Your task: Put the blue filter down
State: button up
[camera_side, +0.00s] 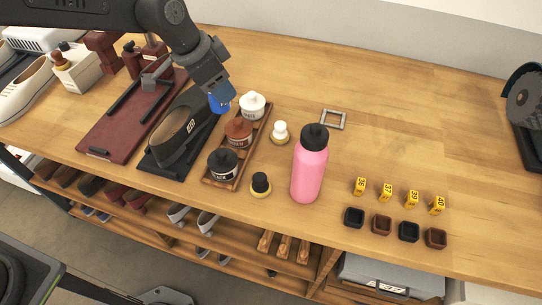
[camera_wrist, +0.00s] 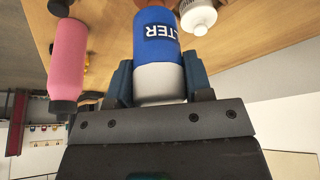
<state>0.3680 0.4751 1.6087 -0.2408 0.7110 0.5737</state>
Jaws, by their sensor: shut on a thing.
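The blue filter (camera_wrist: 158,35) is a cylinder with a blue upper part, a grey-white band and upside-down lettering, of which "LTER" shows. My gripper (camera_wrist: 158,82) is shut on it, one finger on each side, in the wrist view. In the side view, only a blue part of the filter (camera_side: 221,104) shows below my gripper (camera_side: 217,93). It is between the dark shoe and the white jar; its height above the table is hard to tell. A small empty square frame (camera_side: 333,119) lies flat on the table to the right.
A wooden tray (camera_side: 222,182) holds a white, a brown and a black jar. The dark shoe (camera_side: 184,130) stands on a black base. A pink bottle (camera_side: 309,172) and two small brushes or pots stand to the right. Numbered yellow tags (camera_side: 387,192) lie farther right.

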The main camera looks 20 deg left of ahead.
jog(key=shift+s+d+f, duration=0.3)
jog(key=shift+d+f, duration=1.6)
jog(key=shift+f, duration=0.05)
jog(key=shift+s+d+f, duration=0.3)
jog(key=shift+d+f, duration=1.65)
jog(key=shift+f, duration=0.05)
jog(key=shift+s+d+f, duration=0.3)
jog(key=shift+d+f, duration=1.6)
jog(key=shift+f, duration=0.05)
jog(key=shift+f, duration=0.15)
jog(key=o, duration=1)
jog(key=shift+c, duration=0.2)
